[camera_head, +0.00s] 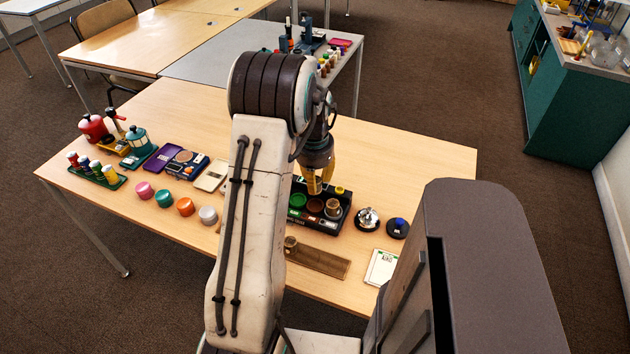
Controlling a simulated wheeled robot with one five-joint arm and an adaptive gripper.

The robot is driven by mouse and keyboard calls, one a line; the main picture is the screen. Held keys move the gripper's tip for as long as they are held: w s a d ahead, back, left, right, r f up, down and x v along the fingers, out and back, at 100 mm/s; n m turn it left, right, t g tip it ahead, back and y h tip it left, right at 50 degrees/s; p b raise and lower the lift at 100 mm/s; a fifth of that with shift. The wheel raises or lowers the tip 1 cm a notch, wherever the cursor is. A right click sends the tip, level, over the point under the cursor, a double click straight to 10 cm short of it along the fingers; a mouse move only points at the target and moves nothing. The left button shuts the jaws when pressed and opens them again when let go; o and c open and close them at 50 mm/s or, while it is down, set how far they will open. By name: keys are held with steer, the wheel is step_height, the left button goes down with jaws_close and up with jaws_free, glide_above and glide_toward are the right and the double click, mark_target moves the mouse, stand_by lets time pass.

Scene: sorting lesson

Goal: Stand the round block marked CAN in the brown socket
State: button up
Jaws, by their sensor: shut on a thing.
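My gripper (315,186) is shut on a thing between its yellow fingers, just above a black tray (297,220). The held thing is too small and too covered to make out, and no CAN marking is readable. The tray has a green round socket (297,200) at left and a brown round socket (315,206) to its right. The brown socket looks empty, and my gripper is over its far side, apart from it.
A brown slatted mat (320,262) lies in front of the tray, with a small tan round piece (290,243) at its left end. A silver bell (367,218) and a blue-topped black button (398,227) stand at right. Colored tubs (164,198) stand at left.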

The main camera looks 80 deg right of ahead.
steer(key=b, duration=0.4)
glide_above(315, 207)
steer(key=shift+f, duration=2.7)
steer(key=shift+f+b, duration=0.3)
steer(key=shift+f, duration=0.3)
steer(key=o, duration=0.5)
steer(key=shift+o, duration=0.2)
steer(key=shift+r, duration=0.1)
steer(key=shift+a+r+p, duration=0.2)
steer(key=shift+r+p, duration=1.75)
steer(key=shift+r, duration=0.8)
steer(key=shift+a+r+p, duration=0.2)
steer(key=shift+r+p, duration=1.75)
steer(key=shift+r, duration=0.75)
step_height(315, 207, up, 6)
steer(key=p, duration=0.4)
